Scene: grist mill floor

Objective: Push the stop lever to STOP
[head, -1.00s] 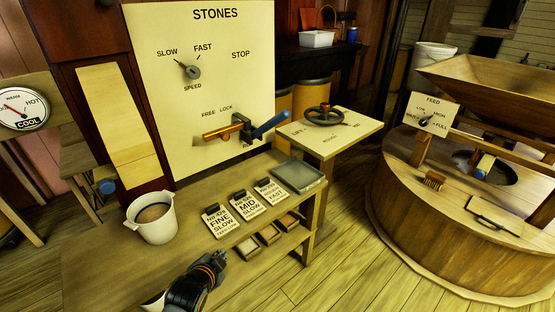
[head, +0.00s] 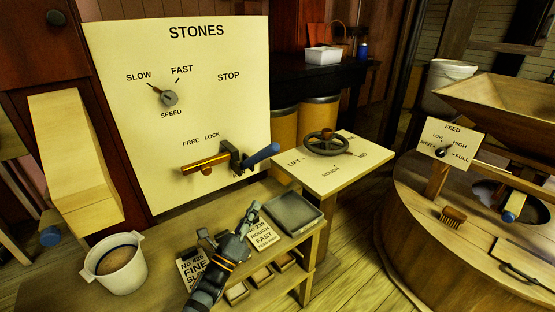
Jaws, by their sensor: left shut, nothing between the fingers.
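The cream STONES board (head: 120,120) stands upright at the back of the bench. A lever with a blue handle (head: 262,155) sticks out at its lower right, pointing right, well below the word STOP. A dark bracket (head: 236,158) sits at the lever's base. A brass bar (head: 205,163) lies to the left of the bracket, under the words FREE and LOCK. My left gripper (head: 252,210) is shut and empty, over the bench below the blue handle and apart from it. Its arm hides the middle card. My right gripper is not in view.
A white bucket (head: 118,275) stands on the bench at left. Cards, small trays and a grey tray (head: 293,213) lie near my left gripper. A handwheel (head: 327,143) stands on a side table at right. The space before the board's upper part is clear.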

